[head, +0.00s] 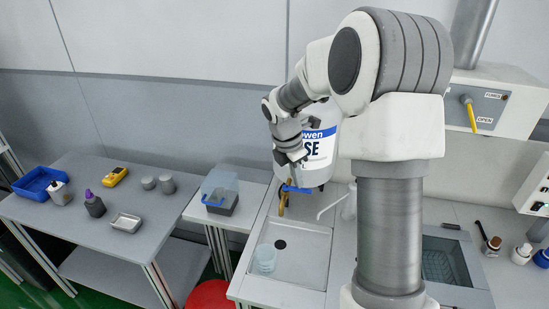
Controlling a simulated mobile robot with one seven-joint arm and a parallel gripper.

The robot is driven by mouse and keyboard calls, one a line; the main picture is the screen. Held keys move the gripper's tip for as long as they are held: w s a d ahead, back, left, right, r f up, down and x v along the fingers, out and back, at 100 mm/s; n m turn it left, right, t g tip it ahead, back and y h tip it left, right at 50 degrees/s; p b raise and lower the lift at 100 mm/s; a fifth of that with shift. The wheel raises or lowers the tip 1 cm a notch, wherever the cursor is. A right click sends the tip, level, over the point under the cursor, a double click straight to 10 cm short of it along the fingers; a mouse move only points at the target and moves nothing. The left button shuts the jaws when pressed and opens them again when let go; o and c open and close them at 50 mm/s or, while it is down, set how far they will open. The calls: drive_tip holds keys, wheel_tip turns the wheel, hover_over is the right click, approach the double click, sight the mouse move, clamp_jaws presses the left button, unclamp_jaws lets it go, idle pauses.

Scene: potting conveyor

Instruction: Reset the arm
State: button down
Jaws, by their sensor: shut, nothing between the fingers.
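My arm is raised and bent in the head view, its forearm reaching to the left. My gripper (291,160) hangs from the wrist in front of a large white container with blue lettering (321,150). The gripper is shut and empty. It covers part of the container's left side. I cannot tell whether it touches the container.
Below the container are a brass tap (283,199) and a sink (305,262) with a clear cup (265,257). A grey table (150,215) holds a blue tray (38,180), bottles and a yellow meter (114,177). A red stool (208,296) is below.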

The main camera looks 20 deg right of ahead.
drive_tip(key=s+a+r+m+t+b, duration=0.1)
drive_tip(key=s+a+r+m, duration=0.2)
drive_tip(key=s+r+m, duration=0.4)
drive_tip(key=s+a+r+m+t+y+b, duration=0.1)
drive_tip(key=s+a+r+m+t, duration=0.1)
drive_tip(key=s+m, duration=0.4)
drive_tip(key=s+a+r+m+t+y+b, duration=0.1)
drive_tip(key=s+a+m, duration=0.3)
drive_tip(key=s, duration=0.9)
drive_tip(key=r+m+t, duration=0.1)
drive_tip(key=m, duration=0.2)
drive_tip(key=shift+s+a+m+y, duration=0.15)
drive_tip(key=shift+a+m+y, duration=0.15)
drive_tip(key=shift+y, duration=0.1)
drive_tip(key=shift+d, duration=0.2)
